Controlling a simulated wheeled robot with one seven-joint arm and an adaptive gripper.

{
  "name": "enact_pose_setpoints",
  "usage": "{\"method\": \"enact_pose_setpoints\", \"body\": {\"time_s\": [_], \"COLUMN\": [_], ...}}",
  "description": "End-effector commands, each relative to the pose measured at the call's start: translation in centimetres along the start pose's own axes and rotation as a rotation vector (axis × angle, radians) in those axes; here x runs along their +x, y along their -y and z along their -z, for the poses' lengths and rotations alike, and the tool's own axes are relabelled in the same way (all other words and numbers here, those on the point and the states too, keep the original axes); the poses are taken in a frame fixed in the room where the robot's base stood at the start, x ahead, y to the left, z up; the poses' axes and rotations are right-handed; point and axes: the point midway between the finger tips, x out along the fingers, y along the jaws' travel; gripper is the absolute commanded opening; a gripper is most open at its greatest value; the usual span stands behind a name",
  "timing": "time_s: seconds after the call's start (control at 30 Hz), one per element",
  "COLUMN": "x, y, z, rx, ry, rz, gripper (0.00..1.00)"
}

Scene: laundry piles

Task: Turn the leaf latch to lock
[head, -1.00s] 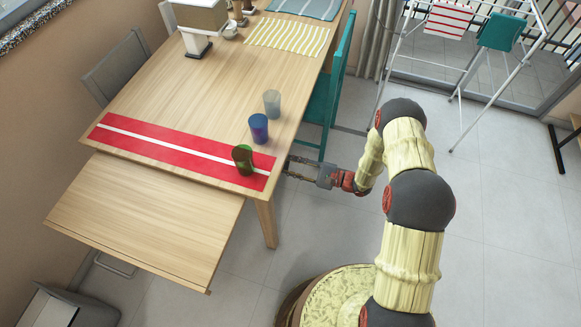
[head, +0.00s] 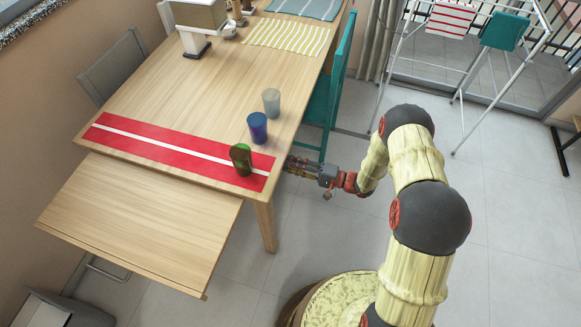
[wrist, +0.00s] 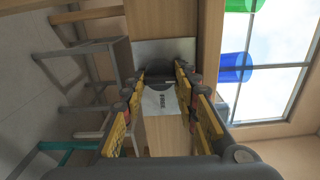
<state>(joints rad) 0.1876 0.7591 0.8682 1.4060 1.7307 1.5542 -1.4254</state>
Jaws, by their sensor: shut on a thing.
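My gripper (head: 291,165) is at the right side of the wooden table, just below the tabletop edge, near the red-striped end. In the wrist view, the yellow-padded fingers are shut on a small dark piece, which I take to be the leaf latch (wrist: 158,73). It sits against a grey metal plate (wrist: 165,50) on the wood. The fingers cover much of the latch, and its exact angle cannot be told. The extended table leaf (head: 135,225) sticks out at the near left in the head view.
A green cup (head: 241,159), a blue cup (head: 257,128) and a pale cup (head: 271,102) stand near the tabletop's right edge, close above my gripper. A teal chair (head: 327,105) stands beyond it along that side.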

Motion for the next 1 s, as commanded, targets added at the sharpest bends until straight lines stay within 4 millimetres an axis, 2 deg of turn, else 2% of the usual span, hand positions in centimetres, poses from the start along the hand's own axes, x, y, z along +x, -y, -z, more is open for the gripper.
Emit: {"method": "enact_pose_setpoints", "body": {"time_s": [0.67, 0.7, 1.0], "x": [-0.02, -0.02, -0.01], "y": [-0.17, -0.17, -0.07], "z": [-0.13, -0.13, -0.06], "rx": [-0.052, -0.052, -0.053], "ry": [0.001, 0.001, 0.000], "rz": [-0.003, -0.003, -0.001], "gripper": [0.05, 0.32, 0.49]}}
